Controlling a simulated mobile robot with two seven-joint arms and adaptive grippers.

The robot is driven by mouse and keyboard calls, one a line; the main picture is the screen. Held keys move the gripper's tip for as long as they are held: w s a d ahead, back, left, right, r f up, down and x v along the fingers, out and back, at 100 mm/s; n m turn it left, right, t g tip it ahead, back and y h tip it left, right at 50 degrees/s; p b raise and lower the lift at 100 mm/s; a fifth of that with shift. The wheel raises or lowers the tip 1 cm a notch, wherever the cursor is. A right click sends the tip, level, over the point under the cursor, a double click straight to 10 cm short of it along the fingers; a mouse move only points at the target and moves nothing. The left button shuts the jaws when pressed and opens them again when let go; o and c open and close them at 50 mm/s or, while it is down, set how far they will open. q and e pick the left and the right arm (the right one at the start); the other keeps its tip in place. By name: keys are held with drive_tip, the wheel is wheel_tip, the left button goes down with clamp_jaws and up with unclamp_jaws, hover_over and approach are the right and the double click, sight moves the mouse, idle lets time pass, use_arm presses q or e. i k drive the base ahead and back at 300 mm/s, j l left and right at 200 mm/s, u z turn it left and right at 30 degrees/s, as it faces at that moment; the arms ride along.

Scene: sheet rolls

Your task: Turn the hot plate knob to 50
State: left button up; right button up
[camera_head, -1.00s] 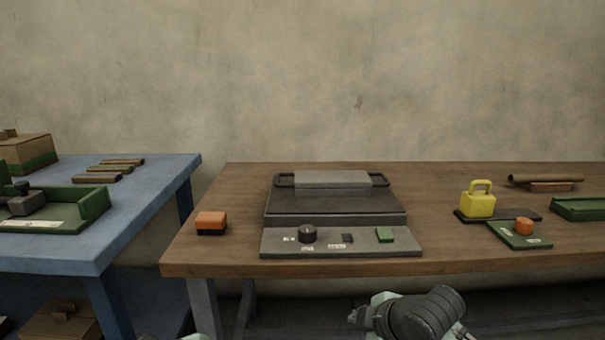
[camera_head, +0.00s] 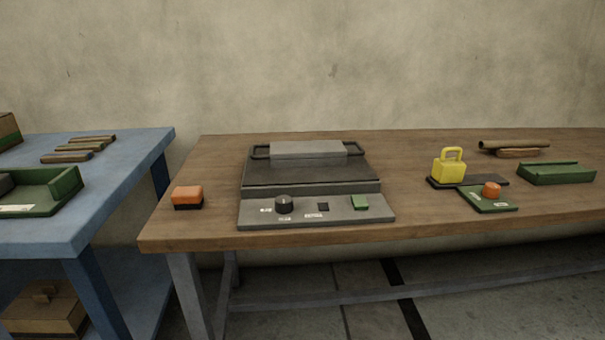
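The grey hot plate (camera_head: 310,184) stands on the wooden table. The knob's exact setting cannot be made out. Neither of my grippers shows in the head view now, and nothing touches the knob.
An orange and black block (camera_head: 187,197) lies left of the hot plate. To its right are a yellow handled weight (camera_head: 449,167), a green plate with an orange button (camera_head: 491,189) and a green tray (camera_head: 556,174). A blue table (camera_head: 110,190) stands left, across a gap.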

sight(284, 203)
drive_tip(key=l+u, duration=0.2)
drive_tip(key=l, duration=0.2)
drive_tip(key=k+l+u, duration=0.2)
drive_tip(key=l, duration=0.2)
drive_tip(key=l+u, duration=0.2)
drive_tip(key=l, duration=0.25)
